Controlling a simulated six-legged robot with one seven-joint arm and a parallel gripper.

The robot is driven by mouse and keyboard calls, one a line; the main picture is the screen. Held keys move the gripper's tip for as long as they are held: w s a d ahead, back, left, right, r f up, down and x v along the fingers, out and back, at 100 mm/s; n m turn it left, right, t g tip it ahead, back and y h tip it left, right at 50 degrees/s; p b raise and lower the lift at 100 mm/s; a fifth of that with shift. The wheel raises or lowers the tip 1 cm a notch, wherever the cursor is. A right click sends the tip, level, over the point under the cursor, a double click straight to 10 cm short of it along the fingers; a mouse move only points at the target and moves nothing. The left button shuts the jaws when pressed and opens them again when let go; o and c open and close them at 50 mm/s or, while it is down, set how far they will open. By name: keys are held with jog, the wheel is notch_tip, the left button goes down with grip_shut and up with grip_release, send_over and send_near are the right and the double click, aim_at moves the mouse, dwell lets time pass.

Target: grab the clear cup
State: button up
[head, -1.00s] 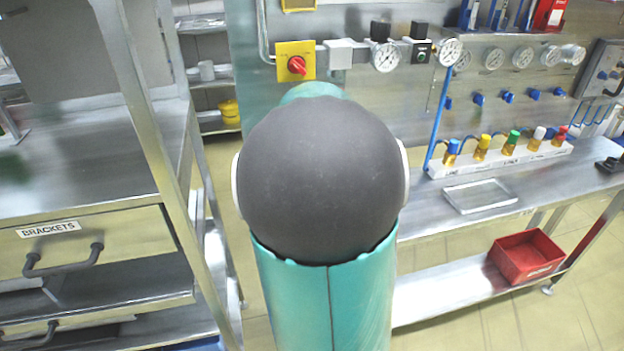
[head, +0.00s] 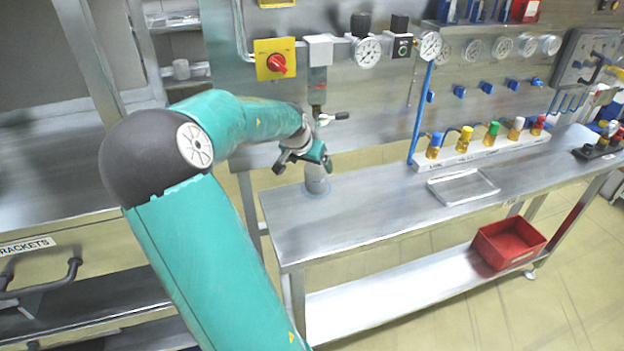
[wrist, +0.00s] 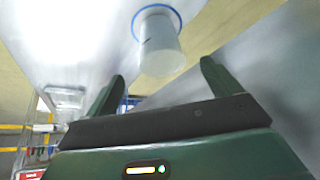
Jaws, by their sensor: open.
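The clear cup (head: 316,183) stands near the left end of the metal bench, on a blue ring mark. It is pale and translucent. In the head view my gripper (head: 301,162) is close to the cup's upper part and partly covers it. In the wrist view the cup (wrist: 159,45) shows ahead of my open gripper (wrist: 163,75), roughly in line with the gap between the two dark green fingers. The fingers do not close on anything. I cannot tell exactly how far the fingertips are from the cup.
A pipe with a lever valve (head: 328,119) hangs just above the cup. A clear tray (head: 463,187) and a white rack (head: 480,152) with coloured-cap bottles stand further right. A red bin (head: 508,244) is on the lower shelf. The bench between cup and tray is clear.

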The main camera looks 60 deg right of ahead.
aim_at(315, 176)
jog(key=x, duration=0.5)
jog(key=shift+s+d+f, duration=0.15)
jog(key=shift+f, duration=0.05)
jog(key=x, duration=0.4)
jog(key=shift+w+d+f, duration=0.2)
jog(key=c, duration=1.1)
jog(key=shift+r, duration=0.35)
jog(key=shift+a, duration=0.15)
jog(key=shift+a, duration=0.3)
jog(key=shift+a, duration=0.3)
